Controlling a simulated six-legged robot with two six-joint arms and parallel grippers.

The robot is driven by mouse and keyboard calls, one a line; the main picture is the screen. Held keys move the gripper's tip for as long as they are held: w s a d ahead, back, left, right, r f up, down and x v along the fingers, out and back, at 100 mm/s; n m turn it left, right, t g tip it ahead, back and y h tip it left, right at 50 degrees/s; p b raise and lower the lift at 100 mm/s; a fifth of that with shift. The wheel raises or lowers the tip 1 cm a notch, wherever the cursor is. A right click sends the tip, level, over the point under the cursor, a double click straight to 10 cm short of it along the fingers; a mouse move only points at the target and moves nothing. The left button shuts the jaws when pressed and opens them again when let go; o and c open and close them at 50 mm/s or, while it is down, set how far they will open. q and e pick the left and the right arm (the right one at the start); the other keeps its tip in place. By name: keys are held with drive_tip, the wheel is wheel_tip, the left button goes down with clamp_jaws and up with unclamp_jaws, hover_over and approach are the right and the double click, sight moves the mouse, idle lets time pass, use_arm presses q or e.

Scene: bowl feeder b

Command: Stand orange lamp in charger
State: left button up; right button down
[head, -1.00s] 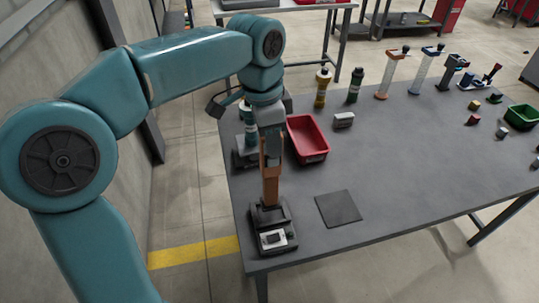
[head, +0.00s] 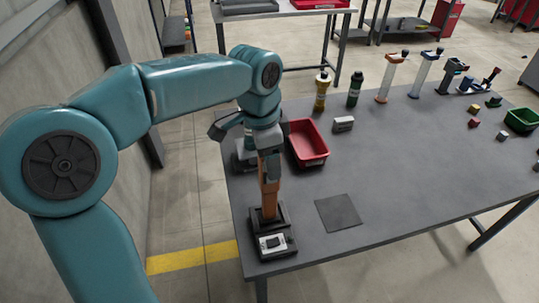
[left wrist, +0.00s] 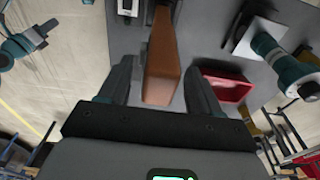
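The orange lamp (head: 269,190) stands upright, its lower end at the black charger (head: 254,242) on the table's near left corner. The charger has a pale front panel; how deep the lamp sits in it is hard to see. My left gripper (head: 267,165) is at the lamp's upper part, pointing down. In the left wrist view the lamp (left wrist: 162,65) is between the two fingers of the gripper (left wrist: 160,75), with a narrow gap showing on each side, so the gripper looks open around it.
A red bin (head: 308,143) stands behind the lamp, near my left wrist. A dark square mat (head: 338,212) lies right of the charger. Several lamps and tools stand along the back edge. A green bin (head: 521,119) is at the far right.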

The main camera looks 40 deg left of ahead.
use_arm(q)
drive_tip(key=shift+s, duration=0.1)
drive_tip(key=shift+r, duration=0.35)
wheel_tip(320, 180, up, 12)
drive_tip(key=s+p, duration=0.1)
drive_tip(key=p, duration=0.1)
drive_tip(key=shift+a+f, duration=0.15)
drive_tip(key=shift+a, duration=0.3)
drive_tip(key=shift+s, duration=0.1)
